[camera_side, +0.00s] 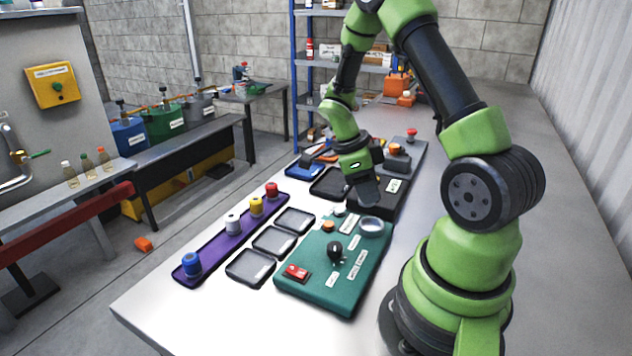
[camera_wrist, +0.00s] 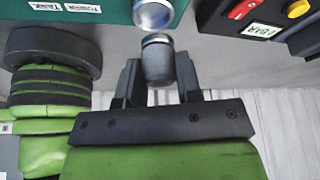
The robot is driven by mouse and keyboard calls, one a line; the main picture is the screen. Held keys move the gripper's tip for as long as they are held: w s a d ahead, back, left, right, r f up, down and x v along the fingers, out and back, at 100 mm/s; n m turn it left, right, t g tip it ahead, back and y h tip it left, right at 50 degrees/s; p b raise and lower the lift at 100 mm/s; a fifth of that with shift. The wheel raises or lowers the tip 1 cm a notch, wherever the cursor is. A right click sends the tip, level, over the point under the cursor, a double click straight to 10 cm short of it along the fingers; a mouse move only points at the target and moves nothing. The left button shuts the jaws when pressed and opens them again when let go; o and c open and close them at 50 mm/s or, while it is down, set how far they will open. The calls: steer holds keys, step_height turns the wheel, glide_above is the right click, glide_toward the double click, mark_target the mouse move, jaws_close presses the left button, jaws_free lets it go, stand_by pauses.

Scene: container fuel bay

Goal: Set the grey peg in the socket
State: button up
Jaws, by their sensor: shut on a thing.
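The grey peg (camera_wrist: 158,62) is a short cylinder with a lighter end, held between the two dark fingers of my gripper (camera_wrist: 160,78) in the wrist view. In the side view my gripper (camera_side: 367,192) is low over the back of the green panel, and I cannot make out the peg there. A round metal ring (camera_side: 371,227), which looks like the socket, is at the panel's back right corner. A round metal piece (camera_wrist: 152,14) shows just beyond the peg's end in the wrist view; I cannot tell whether the two touch.
The green panel (camera_side: 318,284) carries a black knob (camera_side: 335,251) and a red switch (camera_side: 296,272). A black panel (camera_side: 394,199) with buttons stands behind it. A purple tray (camera_side: 214,245) with several coloured pegs and some black trays (camera_side: 251,267) lie left. The bench front is clear.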

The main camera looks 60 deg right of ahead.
steer(key=shift+s+m+y, duration=0.3)
steer(key=shift+s+m, duration=0.4)
steer(key=shift+s, duration=0.1)
glide_above(371, 228)
steer(key=shift+f, duration=2.15)
steer(key=shift+f, duration=0.7)
steer(key=o, duration=1.4)
steer(key=shift+r, duration=0.1)
steer(key=shift+r, duration=3.9)
